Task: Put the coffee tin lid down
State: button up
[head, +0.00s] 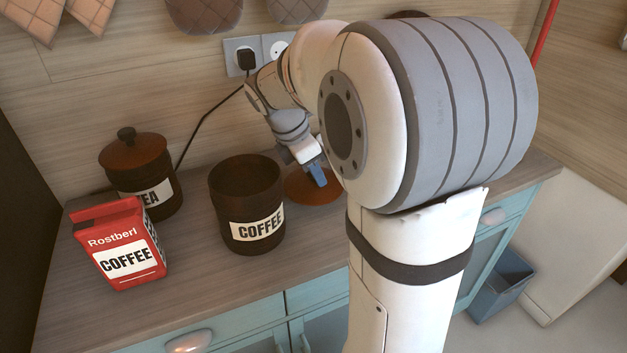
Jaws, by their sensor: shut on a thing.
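The coffee tin (247,205) is a dark brown canister marked COFFEE. It stands upright and open on the counter. The coffee tin lid (322,195) is a flat orange-brown disc to the right of the tin, partly hidden behind my arm. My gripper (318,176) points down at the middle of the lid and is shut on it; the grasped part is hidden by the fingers. The lid is level and at or very close to the counter top; I cannot tell whether it touches.
A red coffee packet (120,243) and a lidded tea tin (146,176) stand at the left on the wooden counter (205,290). A black cord runs from the wall socket (243,57) behind the tins. My arm hides the counter's right part.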

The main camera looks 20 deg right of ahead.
jog(key=shift+f, duration=1.2)
jog(key=shift+f, duration=0.15)
jog(key=o, duration=1)
jog(key=p+v, duration=0.2)
jog(key=v, duration=1)
jog(key=shift+s, duration=0.1)
